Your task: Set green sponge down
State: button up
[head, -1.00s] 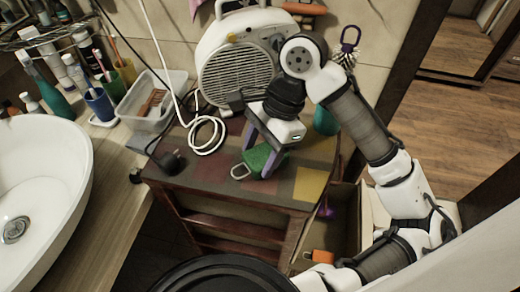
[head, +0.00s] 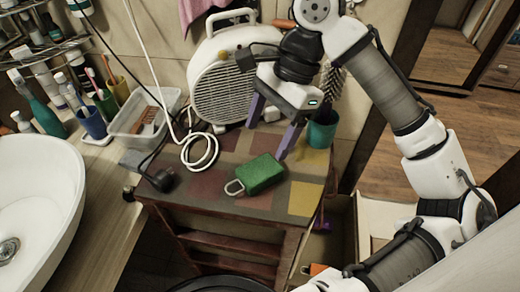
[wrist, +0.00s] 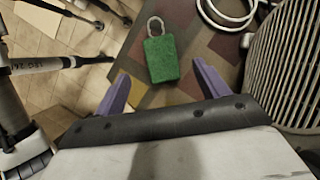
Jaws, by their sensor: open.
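The green sponge (head: 260,174), with a pale loop at one end, lies flat on the patchwork top of the small wooden cabinet (head: 215,208). My gripper (head: 270,135) is above and behind the sponge in the head view. Its two purple fingers are spread wide and hold nothing. In the wrist view the sponge (wrist: 162,59) lies beyond the open fingertips (wrist: 160,80), roughly centred between them, with its loop pointing away. The fingers are apart from the sponge.
A white fan heater (head: 224,78) stands at the back of the cabinet, with a teal cup (head: 322,132) to its right. A white cable (head: 200,152) and a black plug (head: 160,181) lie left of the sponge. The cabinet top's front is clear.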

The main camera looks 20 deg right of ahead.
jog(key=shift+v, duration=1.45)
